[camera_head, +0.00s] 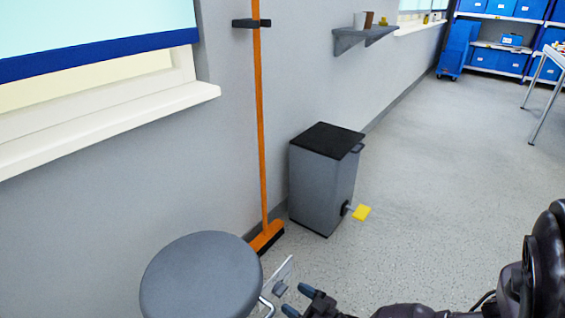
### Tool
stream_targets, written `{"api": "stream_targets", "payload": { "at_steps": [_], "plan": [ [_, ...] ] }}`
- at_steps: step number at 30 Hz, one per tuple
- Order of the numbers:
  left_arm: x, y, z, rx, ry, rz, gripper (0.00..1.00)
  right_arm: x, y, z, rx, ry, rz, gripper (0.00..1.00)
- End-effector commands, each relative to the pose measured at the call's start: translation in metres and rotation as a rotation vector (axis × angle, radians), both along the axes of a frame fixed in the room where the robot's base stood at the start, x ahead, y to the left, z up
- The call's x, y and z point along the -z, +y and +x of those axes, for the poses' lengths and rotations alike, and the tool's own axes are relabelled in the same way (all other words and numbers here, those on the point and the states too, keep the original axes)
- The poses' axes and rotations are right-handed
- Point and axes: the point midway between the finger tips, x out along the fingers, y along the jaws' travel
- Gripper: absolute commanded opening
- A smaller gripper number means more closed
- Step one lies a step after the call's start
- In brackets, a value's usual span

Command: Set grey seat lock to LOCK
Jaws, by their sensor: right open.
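A round stool with a grey seat (202,275) stands at the bottom left, partly cut off by the picture's lower edge. Beside its right edge is a pale upright plate (286,271) with a small grey piece (279,289) on it, which looks like the seat lock. Its setting and any lettering are too small to read. My right gripper (299,301) is at the bottom edge, open, just right of and below the grey piece. I see no contact between them. My left gripper is out of view.
A grey bin (322,187) with a black lid and yellow pedal (361,213) stands by the wall. An orange broom (262,140) leans behind the stool. A wall shelf (364,36) and blue crates (483,59) are farther back.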

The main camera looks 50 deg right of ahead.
Motion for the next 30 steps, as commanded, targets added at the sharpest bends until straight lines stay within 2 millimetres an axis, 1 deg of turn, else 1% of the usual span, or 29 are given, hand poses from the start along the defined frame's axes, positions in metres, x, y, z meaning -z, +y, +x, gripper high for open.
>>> {"api": "stream_targets", "payload": {
  "at_steps": [1, 3, 6, 9, 13, 21, 23, 30],
  "plan": [
    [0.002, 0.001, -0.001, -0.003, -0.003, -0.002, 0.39, 0.003, 0.001, 0.007, -0.001, 0.003, 0.001, 0.68],
    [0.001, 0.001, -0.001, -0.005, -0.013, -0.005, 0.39, 0.002, 0.002, 0.018, -0.001, 0.002, 0.001, 0.68],
    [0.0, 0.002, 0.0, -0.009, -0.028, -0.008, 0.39, 0.002, 0.003, 0.029, -0.001, 0.003, 0.0, 0.68],
    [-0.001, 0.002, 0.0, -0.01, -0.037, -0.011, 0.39, 0.002, 0.003, 0.037, 0.0, 0.002, 0.0, 0.68],
    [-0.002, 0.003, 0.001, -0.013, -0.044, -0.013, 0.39, 0.001, 0.004, 0.042, 0.0, 0.001, 0.0, 0.68],
    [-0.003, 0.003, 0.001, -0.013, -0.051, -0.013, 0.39, 0.0, 0.004, 0.043, 0.0, 0.0, 0.0, 0.68],
    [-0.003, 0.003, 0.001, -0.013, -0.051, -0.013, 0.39, 0.0, 0.004, 0.043, 0.0, 0.0, 0.0, 0.59],
    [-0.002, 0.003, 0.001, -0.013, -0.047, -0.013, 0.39, 0.0, 0.004, 0.043, 0.0, 0.001, 0.001, 0.22]
  ]
}}
